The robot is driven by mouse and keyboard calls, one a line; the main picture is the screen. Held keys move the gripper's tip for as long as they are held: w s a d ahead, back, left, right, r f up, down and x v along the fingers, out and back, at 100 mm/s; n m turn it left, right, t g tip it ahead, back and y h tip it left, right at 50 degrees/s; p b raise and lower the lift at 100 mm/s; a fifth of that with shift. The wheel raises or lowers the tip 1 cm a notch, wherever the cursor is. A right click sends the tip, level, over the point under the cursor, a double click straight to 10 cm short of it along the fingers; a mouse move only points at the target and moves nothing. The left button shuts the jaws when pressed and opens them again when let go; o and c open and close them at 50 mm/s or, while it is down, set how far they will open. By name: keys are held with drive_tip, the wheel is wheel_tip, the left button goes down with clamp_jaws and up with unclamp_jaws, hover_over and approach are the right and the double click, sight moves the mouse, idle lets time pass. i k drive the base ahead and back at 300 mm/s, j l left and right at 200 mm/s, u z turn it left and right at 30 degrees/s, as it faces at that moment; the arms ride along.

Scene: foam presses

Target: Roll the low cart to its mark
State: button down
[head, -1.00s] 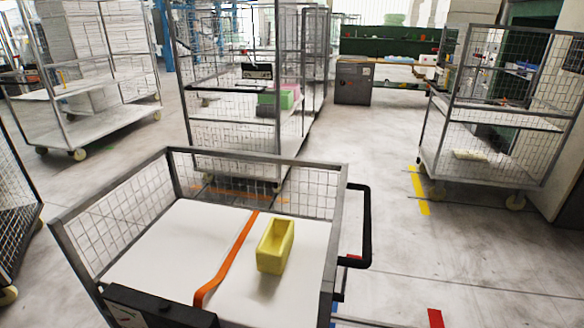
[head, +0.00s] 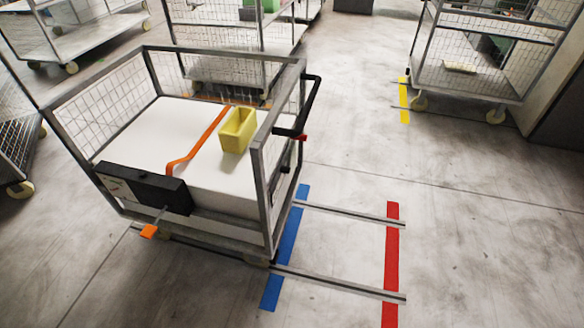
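The low cart (head: 275,170) stands at the centre left of the head view, a grey frame with mesh sides and a white deck. A black push handle (head: 306,108) is on its right side. A blue floor strip (head: 285,250) lies at the cart's right edge. A red floor strip (head: 391,265) lies farther right, apart from the cart. My gripper is not in view.
Two dark floor rails (head: 350,213) run from the cart to the red strip, with bare floor between. A mesh cart (head: 470,70) stands at the upper right by a yellow strip (head: 404,100). Other mesh carts (head: 75,35) stand behind and left. The lower right floor is clear.

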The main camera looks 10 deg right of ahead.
sight(242, 203)
drive_tip(key=l, duration=0.15)
drive_tip(key=i+l+z, duration=0.15)
drive_tip(key=i+l, duration=0.2)
drive_tip(key=i+l+z, duration=0.15)
drive_tip(key=i+l, duration=0.15)
drive_tip(key=i, duration=0.25)
